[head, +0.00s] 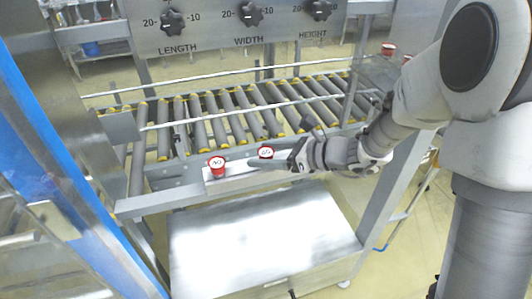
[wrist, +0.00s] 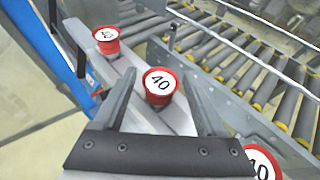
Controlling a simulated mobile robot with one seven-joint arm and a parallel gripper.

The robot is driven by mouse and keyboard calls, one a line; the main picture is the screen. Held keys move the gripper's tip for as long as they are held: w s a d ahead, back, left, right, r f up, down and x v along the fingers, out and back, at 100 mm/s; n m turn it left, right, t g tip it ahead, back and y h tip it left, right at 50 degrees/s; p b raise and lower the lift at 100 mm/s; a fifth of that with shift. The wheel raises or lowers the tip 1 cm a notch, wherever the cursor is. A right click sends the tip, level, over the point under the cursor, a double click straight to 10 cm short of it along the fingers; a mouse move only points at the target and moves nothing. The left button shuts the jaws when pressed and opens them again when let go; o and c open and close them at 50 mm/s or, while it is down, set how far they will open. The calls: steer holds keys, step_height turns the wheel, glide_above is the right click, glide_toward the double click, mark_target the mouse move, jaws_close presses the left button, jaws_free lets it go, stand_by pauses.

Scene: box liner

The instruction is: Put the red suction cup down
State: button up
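Red suction cups with white tops marked 40 stand upright on a narrow grey metal ledge (wrist: 121,75). In the wrist view one red suction cup (wrist: 160,86) stands between the fingers of my gripper (wrist: 160,72), with a visible gap on both sides. A second cup (wrist: 107,40) stands farther along the ledge at the upper left. A third cup (wrist: 263,162) is partly cut off at the lower right. The head view shows two cups on the ledge, the left one (head: 217,167) and one (head: 266,152) beside my gripper (head: 260,165). My gripper is open.
A roller conveyor (head: 230,110) with a metal guide rail lies behind the ledge. A panel with knobs (head: 250,22) stands above it. A metal box (head: 262,240) is below. A blue-edged frame (head: 75,180) stands left. More red-topped parts (head: 388,48) show at the upper right.

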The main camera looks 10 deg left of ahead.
steer(key=shift+r, duration=0.15)
steer(key=shift+r+p, duration=0.25)
steer(key=shift+p, duration=0.15)
steer(key=p+v, duration=0.3)
steer(key=v, duration=0.9)
steer(key=s+d+r+n+g+h, duration=0.1)
steer(key=s+d+r+n+h, duration=0.1)
steer(key=s+n, duration=0.35)
steer(key=s+d+r+n+g+h, duration=0.1)
steer(key=s+r+n+h, duration=0.15)
steer(key=s+n, duration=0.3)
steer(key=s+d+r+n+t+h, duration=0.2)
steer(key=s+d+n+h, duration=0.1)
steer(key=d+n+h, duration=0.1)
steer(key=s+d+r+n+t+h, duration=0.1)
steer(key=d+n+h, duration=0.3)
steer(key=d, duration=0.5)
steer(key=shift+s+r+n+t+b, duration=0.3)
steer(key=shift+s+r+n+t, duration=0.1)
steer(key=shift+s+n+t, duration=0.45)
steer(key=shift+d+h, duration=0.15)
steer(key=shift+h, duration=0.1)
